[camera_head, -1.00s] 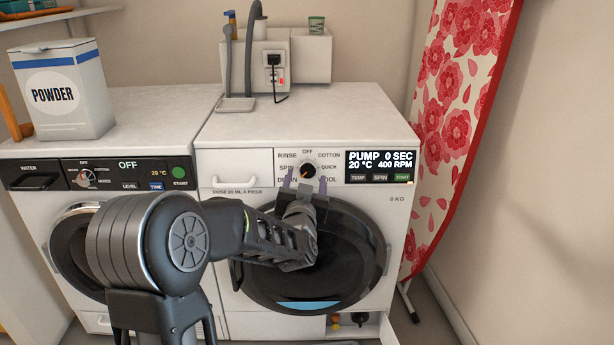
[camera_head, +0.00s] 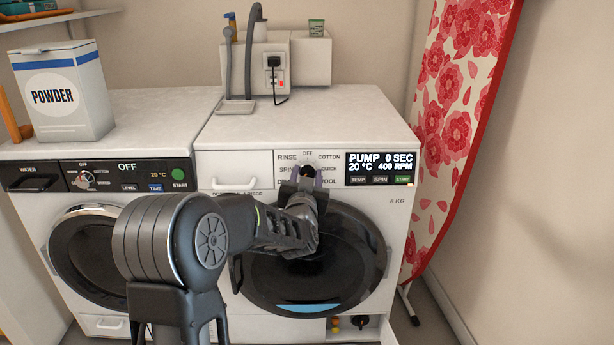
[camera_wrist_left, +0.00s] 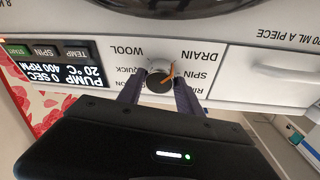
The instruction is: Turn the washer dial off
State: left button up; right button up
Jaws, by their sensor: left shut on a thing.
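The right washer's dial (camera_head: 307,171) is a round black knob below the OFF label, ringed by program names. It also shows upside down in the left wrist view (camera_wrist_left: 158,82), where its orange pointer aims toward the DRAIN and SPIN side. The display (camera_head: 379,167) reads PUMP 0 SEC, 20 °C, 400 RPM. My left gripper (camera_head: 306,178) is at the dial, its two purple fingers on either side of it. In the left wrist view the gripper (camera_wrist_left: 159,90) is shut on the dial, and its dark body hides part of the labels. My right gripper is not in view.
A second washer (camera_head: 100,164) on the left shows OFF. A powder box (camera_head: 60,95) stands on it. The detergent drawer (camera_head: 234,170) is left of the dial, and the round door (camera_head: 320,265) lies below my arm. A floral ironing board (camera_head: 455,130) stands at the right.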

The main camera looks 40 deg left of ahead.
pick_arm(q)
jog(key=c, duration=0.6)
